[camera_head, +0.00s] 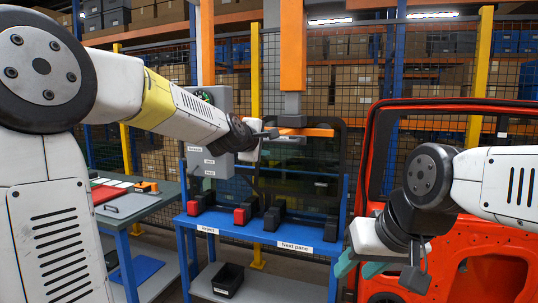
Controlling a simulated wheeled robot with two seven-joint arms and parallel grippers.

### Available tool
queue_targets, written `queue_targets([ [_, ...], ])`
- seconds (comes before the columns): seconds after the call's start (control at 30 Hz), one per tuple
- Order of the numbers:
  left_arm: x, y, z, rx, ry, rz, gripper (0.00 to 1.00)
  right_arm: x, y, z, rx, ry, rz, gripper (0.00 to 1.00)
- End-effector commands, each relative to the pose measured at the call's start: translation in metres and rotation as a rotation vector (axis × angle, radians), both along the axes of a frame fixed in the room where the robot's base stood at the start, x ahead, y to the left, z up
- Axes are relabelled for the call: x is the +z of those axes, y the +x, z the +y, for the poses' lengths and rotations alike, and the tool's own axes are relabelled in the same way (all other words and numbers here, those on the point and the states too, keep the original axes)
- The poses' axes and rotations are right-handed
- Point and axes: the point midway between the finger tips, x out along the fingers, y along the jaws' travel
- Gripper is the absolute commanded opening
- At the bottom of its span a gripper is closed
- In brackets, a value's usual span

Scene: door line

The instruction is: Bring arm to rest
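My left arm reaches in from the left, and its gripper (266,136) is in front of the glass pane, near an orange bar (305,132). Its fingers are small and seen edge-on, so I cannot tell whether they are open or shut. My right arm comes in from the right, and its gripper (362,266) points down and left in front of the red car door (465,255). Teal pieces show below its white hand, but their gap is unclear. I see no object clearly held in either gripper.
A blue rack (265,236) with labels "Reject" and "Next pane" carries black and red blocks and a dark glass pane (300,175). A black bin (228,280) sits on its lower shelf. A workbench (135,207) stands at left. Mesh fencing and shelving are behind.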

Motion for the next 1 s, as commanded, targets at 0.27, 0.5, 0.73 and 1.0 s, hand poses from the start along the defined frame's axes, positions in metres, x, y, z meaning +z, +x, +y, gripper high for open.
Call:
queue_targets([
  [0.27, -0.069, -0.116, 0.003, -0.214, 0.653, 0.131, 0.39, 0.000, 0.000, 0.000, 0.000, 0.000, 0.000, 0.40],
  [0.5, -0.118, -0.265, 0.070, -0.492, 1.081, 0.258, 0.39, 0.000, 0.000, 0.000, 0.000, 0.000, 0.000, 0.40],
  [0.73, -0.155, -0.347, 0.101, -0.716, 1.183, 0.284, 0.39, 0.000, 0.000, 0.000, 0.000, 0.000, 0.000, 0.40],
  [1.0, -0.162, -0.360, 0.105, -0.760, 1.194, 0.285, 0.39, 0.000, 0.000, 0.000, 0.000, 0.000, 0.000, 0.40],
])
